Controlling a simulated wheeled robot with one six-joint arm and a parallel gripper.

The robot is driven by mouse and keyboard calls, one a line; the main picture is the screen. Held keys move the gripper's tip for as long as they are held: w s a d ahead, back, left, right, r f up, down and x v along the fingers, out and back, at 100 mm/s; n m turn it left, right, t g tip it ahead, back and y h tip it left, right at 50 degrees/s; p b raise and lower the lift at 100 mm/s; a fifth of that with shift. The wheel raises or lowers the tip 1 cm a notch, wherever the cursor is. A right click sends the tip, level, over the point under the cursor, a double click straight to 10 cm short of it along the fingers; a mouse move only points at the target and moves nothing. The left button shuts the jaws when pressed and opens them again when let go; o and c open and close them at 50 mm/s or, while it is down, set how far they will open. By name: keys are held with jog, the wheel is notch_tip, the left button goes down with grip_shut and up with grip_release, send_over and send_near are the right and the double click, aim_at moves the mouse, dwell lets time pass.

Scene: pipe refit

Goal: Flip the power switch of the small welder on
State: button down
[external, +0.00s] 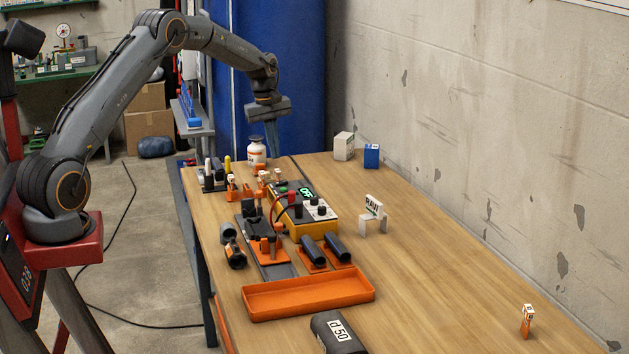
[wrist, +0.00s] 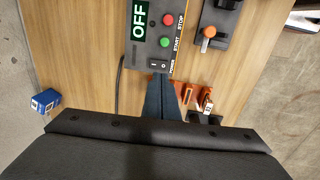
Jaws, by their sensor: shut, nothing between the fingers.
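The small welder (external: 318,213) is a yellow box with a dark control panel on the table. Its green display reads OFF, seen clearly in the wrist view (wrist: 139,20). Beside the display are a red STOP button (wrist: 169,20), a green START button (wrist: 164,42) and the black POWER rocker switch (wrist: 158,65), marked with I and O. My gripper (external: 273,150) is shut and empty, pointing down above the far part of the table. In the wrist view its fingertips (wrist: 160,79) appear just beside the power switch; I cannot tell the height gap.
A white bottle (external: 257,148), two small boxes, one white (external: 343,147) and one blue (external: 371,156), and orange holders (external: 245,190) stand near the far end. An orange tray (external: 310,296) and dark pipe pieces lie nearer. The table's right side is mostly clear.

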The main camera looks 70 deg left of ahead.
aim_at(285, 181)
notch_tip(285, 181, up, 6)
jog(key=b, duration=0.1)
jog(key=shift+s, duration=0.4)
jog(key=shift+w+b, duration=0.1)
jog(key=shift+b, duration=0.2)
jog(key=shift+w+r+b, duration=0.25)
jog(key=shift+w+b, duration=0.4)
jog(key=shift+b, duration=0.6)
jog(key=f+p, duration=0.1)
jog(key=f, duration=0.3)
jog(key=w+f+p, duration=0.1)
jog(key=f, duration=0.4)
jog(key=f+p, duration=0.1)
jog(key=f, duration=0.3)
jog(key=shift+w+f, duration=0.2)
jog(key=shift+w, duration=0.2)
jog(key=shift+f, duration=0.25)
jog(key=shift+w, duration=0.1)
